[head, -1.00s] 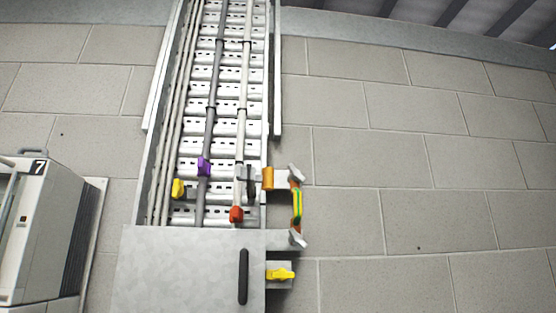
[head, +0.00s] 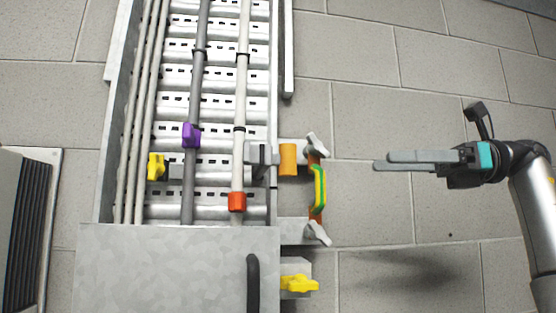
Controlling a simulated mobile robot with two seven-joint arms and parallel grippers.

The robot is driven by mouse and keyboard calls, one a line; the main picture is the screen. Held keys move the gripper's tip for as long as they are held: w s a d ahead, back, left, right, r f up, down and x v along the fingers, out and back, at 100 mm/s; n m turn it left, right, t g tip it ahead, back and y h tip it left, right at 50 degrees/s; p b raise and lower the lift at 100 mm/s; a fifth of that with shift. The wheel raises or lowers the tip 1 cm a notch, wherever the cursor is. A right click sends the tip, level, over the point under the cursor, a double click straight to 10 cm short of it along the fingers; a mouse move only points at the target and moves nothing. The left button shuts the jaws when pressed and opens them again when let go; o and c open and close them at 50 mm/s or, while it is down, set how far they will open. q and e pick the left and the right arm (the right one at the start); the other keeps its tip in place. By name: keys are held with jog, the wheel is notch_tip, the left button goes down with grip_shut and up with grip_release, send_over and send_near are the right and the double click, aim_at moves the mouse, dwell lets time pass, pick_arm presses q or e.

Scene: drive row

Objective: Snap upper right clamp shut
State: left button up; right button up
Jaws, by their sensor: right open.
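The clamp on the right-hand white cable seems to be the grey bracket with an upright dark lever (head: 262,156), just left of an orange cylinder (head: 288,160). Whether its lever is open or closed I cannot tell. The white cable (head: 240,100) runs down past it to a red-orange end piece (head: 237,202). My right gripper (head: 380,162) is at the right, fingers pointing left towards the orange cylinder and level with it. It is open and empty, clear of the clamp. My left gripper is not in view.
A purple piece (head: 191,135) sits on the grey cable and a yellow piece (head: 156,166) left of it. Grey wing handles (head: 317,145) and a green-yellow strap (head: 320,188) stick out at right. A metal panel (head: 150,265) with a black handle lies below; a yellow knob (head: 298,284) is beside it.

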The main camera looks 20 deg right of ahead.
send_near(267, 164)
jog(key=w+a+r, duration=0.2)
jog(key=w, duration=0.3)
jog(key=shift+w+a, duration=0.3)
jog(key=shift+w, duration=0.05)
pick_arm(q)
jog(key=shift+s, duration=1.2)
pick_arm(e)
grip_shut()
